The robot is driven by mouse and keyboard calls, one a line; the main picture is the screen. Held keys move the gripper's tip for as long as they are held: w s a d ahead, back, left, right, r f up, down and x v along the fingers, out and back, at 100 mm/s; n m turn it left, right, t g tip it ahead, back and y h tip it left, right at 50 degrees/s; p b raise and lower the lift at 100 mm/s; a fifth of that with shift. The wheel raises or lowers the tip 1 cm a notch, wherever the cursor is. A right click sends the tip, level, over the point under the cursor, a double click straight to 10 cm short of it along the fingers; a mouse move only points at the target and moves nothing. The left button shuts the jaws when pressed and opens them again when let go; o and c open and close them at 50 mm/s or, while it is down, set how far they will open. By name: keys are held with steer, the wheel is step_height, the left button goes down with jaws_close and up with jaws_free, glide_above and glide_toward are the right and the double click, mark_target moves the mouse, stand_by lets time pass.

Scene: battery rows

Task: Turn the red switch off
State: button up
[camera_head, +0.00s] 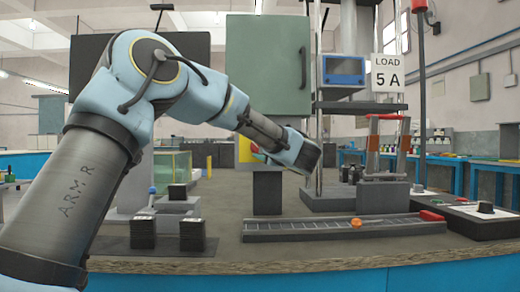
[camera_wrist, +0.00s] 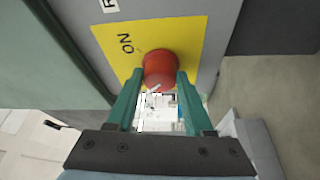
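The red switch (camera_wrist: 160,68) is a round red knob on a yellow plate (camera_wrist: 120,50) marked ON, on a grey panel. In the head view the yellow plate (camera_head: 244,152) shows below the green cabinet door, with the switch mostly hidden behind my arm's end. My gripper (camera_wrist: 160,84) has its two teal fingers apart, one at each side of the knob, tips close to its sides. I cannot tell whether they touch it. In the head view my gripper (camera_head: 259,154) points away toward the panel.
The open green door (camera_head: 268,65) stands just above my gripper. On the bench are black battery stacks (camera_head: 143,231), a long grey rail (camera_head: 345,227) with an orange piece (camera_head: 356,222), and a stand with a LOAD 5 A sign (camera_head: 388,73).

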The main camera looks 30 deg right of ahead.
steer(key=o, duration=0.4)
steer(key=shift+o, duration=0.2)
steer(key=s, duration=1)
steer(key=shift+s+a+f, duration=0.3)
steer(key=shift+s+f, duration=0.1)
steer(key=shift+p, duration=0.3)
